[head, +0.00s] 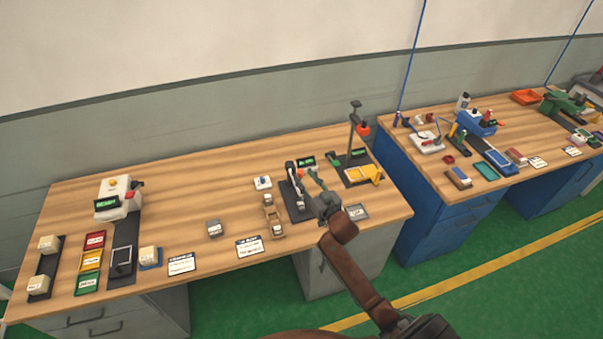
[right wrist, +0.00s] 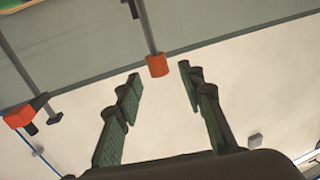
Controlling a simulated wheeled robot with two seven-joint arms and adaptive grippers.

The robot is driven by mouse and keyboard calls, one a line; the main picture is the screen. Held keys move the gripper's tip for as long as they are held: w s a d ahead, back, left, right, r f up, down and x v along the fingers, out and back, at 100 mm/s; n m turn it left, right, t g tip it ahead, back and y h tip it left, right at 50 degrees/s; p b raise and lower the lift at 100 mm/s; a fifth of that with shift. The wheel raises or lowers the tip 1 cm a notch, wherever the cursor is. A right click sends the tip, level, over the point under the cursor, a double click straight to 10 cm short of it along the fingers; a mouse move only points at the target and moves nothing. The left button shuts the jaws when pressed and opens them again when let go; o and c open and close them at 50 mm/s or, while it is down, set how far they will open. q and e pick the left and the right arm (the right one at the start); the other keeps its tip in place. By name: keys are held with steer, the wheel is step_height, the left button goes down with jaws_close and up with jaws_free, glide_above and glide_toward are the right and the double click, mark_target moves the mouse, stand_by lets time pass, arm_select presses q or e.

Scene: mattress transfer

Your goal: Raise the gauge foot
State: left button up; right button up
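A gauge with a dark base (head: 297,207), an upright body and a small green-lit display (head: 306,162) stands near the right end of the near bench. An orange knob (head: 300,173) shows at it; in the right wrist view the knob (right wrist: 157,65) sits at the end of a thin grey rod. My right gripper (head: 311,174) is open beside the gauge. In the right wrist view its two green fingers (right wrist: 160,77) are spread, with the knob between their tips in the picture; I see no contact. The gauge foot is too small to tell. My left gripper is out of view.
A tall post stand (head: 353,132) with a red part and yellow blocks (head: 358,174) stands just right of the gauge. The bench's middle (head: 185,210) is mostly clear.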

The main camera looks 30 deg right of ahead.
steer(key=s, duration=0.8)
steer(key=shift+a, duration=0.15)
